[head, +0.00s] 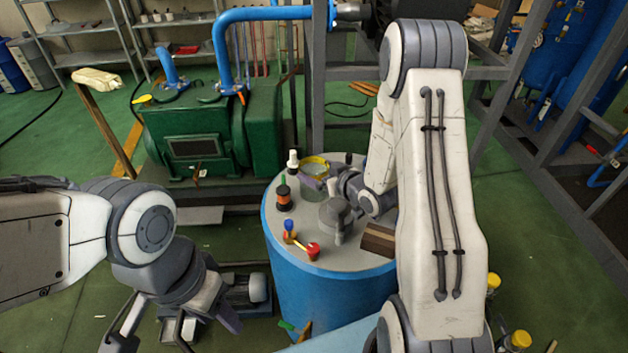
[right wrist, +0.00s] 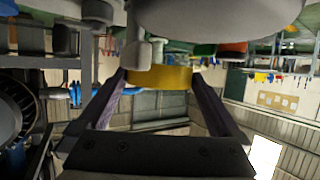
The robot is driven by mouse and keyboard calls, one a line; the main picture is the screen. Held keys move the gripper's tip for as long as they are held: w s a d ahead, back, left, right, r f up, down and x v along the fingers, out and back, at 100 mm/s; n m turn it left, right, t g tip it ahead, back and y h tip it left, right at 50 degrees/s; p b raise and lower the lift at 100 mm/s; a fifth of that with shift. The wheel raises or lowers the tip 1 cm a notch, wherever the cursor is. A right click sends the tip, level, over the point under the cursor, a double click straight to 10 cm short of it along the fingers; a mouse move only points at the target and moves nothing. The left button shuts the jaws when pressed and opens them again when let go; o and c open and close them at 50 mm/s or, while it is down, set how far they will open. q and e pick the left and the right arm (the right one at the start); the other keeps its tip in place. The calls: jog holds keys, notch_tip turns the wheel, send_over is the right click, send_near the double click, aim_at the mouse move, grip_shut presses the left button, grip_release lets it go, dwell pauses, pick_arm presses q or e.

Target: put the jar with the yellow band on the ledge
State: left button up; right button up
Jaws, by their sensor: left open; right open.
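The jar with the yellow band (head: 314,161) stands on top of a blue drum at its far side. Its yellow band also shows in the right wrist view (right wrist: 168,78). My right gripper (head: 318,182) is at the jar, with its open fingers (right wrist: 158,76) on either side of the yellow band. I cannot tell whether the fingers touch it. My wrist and gripper hide part of the jar. My left gripper (head: 150,338) is open and empty, low at the left, away from the drum. I cannot tell which surface is the ledge.
The blue drum (head: 312,292) carries a white-capped bottle (head: 293,160), a dark jar with an orange band (head: 284,198), a red cup (head: 313,251), a grey metal fitting (head: 336,213) and a brown block (head: 378,240). A green machine (head: 205,135) stands behind at left.

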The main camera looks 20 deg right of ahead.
jog(key=shift+x, duration=0.95)
grip_shut()
